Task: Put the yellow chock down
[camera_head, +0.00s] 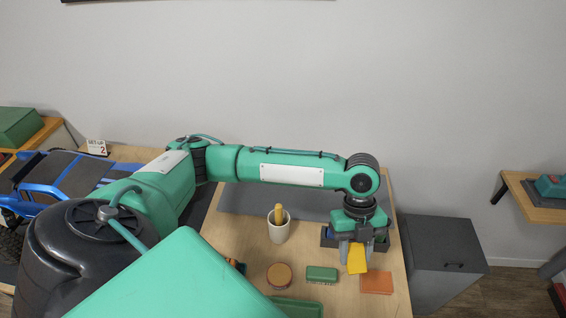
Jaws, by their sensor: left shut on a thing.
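The yellow chock (357,260) is in the jaws of my left gripper (355,265), at the right side of the wooden table (237,231). The gripper points down and is shut on the chock. The chock appears beside an orange square pad (377,283) lying on the table. I cannot tell whether the chock touches the table. Part of the chock's upper end is hidden by the gripper. My right gripper is not in view.
A dark tray (327,238) lies behind the gripper. A white cup (278,232) with a yellow-handled tool, a round tan object (279,276) and a green block (321,274) stand left. A grey cabinet (447,262) adjoins the table's right edge.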

